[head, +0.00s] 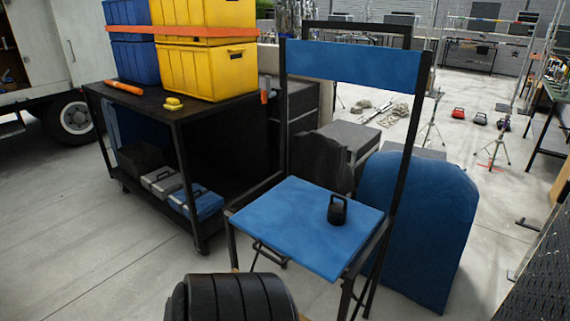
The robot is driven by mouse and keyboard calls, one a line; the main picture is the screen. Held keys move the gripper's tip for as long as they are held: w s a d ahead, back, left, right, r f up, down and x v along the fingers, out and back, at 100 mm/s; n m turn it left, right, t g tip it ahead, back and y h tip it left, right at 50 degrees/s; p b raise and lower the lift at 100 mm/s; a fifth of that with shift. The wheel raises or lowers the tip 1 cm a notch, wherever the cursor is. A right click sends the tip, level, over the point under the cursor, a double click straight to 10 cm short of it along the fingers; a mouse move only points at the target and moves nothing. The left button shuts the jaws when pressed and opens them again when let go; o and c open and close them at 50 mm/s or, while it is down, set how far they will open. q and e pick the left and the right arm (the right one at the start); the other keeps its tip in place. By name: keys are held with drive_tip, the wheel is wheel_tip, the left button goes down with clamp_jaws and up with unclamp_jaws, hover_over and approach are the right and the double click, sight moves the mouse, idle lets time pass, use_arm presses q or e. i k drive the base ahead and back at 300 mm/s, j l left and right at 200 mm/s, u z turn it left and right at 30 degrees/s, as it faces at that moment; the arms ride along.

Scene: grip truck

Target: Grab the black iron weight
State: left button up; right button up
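The black iron weight (338,212) is a small, dark, kettlebell-like piece with a handle on top. It stands upright on the blue seat (290,215) of a tall folding chair, right of the seat's middle. Nothing touches it except the seat below. Neither of my grippers shows in the head view.
A black cart (140,98) with yellow bins (205,65) and blue bins stands left of the chair. A large black ribbed object (235,298) sits in front of the chair. A blue padded panel (420,220) stands behind it at right. Open concrete floor lies at left.

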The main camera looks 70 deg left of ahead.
sight(337, 213)
drive_tip(key=u, duration=1.9)
drive_tip(key=i+j, duration=0.1)
drive_tip(key=j, duration=0.1)
